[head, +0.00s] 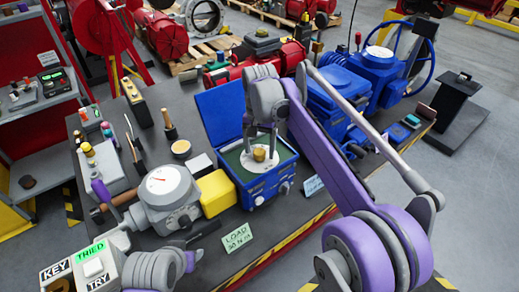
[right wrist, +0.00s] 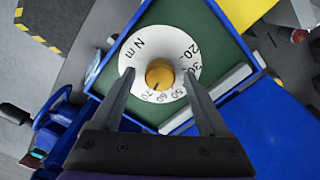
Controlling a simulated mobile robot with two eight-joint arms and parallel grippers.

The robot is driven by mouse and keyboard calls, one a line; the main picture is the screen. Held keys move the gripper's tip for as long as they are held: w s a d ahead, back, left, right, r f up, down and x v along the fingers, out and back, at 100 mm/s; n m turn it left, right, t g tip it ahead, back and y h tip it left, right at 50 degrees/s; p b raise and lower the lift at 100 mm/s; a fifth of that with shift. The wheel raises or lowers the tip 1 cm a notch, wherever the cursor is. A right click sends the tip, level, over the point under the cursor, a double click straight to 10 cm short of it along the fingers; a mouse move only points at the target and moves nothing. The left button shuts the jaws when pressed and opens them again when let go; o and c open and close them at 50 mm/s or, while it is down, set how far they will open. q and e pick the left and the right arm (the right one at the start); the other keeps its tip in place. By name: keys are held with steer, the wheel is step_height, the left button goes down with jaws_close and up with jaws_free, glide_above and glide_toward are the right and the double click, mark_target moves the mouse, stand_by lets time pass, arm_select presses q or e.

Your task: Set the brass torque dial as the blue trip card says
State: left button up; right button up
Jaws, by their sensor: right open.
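The brass torque dial (head: 259,153) is a round knob on a white scale disc in an open blue box (head: 262,190) with a green inner panel. In the right wrist view the brass dial (right wrist: 160,74) sits inside printed numbers from 20 to 70 and "N m"; its exact setting is too small to read surely. My right gripper (head: 259,148) is open over the disc, one finger on each side of the dial; it also shows in the wrist view (right wrist: 158,73).
A green card (head: 237,237) reading "LOAD 30 N m" lies in front of the box. A yellow block (head: 216,193) and a grey gauge (head: 163,195) stand left of it. A blue valve actuator (head: 340,100) stands right. A box with "KEY", "TRIED" and "TRY" labels (head: 95,267) is at lower left.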

mark_target(259, 151)
arm_select(q)
steer(key=shift+w+r+p, duration=0.3)
steer(key=shift+r+p, duration=0.05)
steer(key=shift+r, duration=0.15)
steer(key=shift+w+r+p, duration=0.25)
steer(key=shift+r+p, duration=0.05)
steer(key=shift+r, duration=0.2)
arm_select(e)
step_height(259, 151, up, 10)
steer(key=s+d+f+n+t, duration=0.2)
steer(key=s+d+f+t, duration=0.15)
steer(key=s+d, duration=0.75)
steer(key=s+d+f+t, duration=0.1)
steer(key=s+d+f, duration=0.2)
steer(key=s+f, duration=0.4)
steer(key=s+d+f+n+t, duration=0.1)
steer(key=s+d+f, duration=0.2)
steer(key=s+f, duration=0.4)
steer(key=shift+s+d+f+t, duration=0.2)
steer(key=shift+s+d+t, duration=0.15)
steer(key=shift+s+d, duration=0.05)
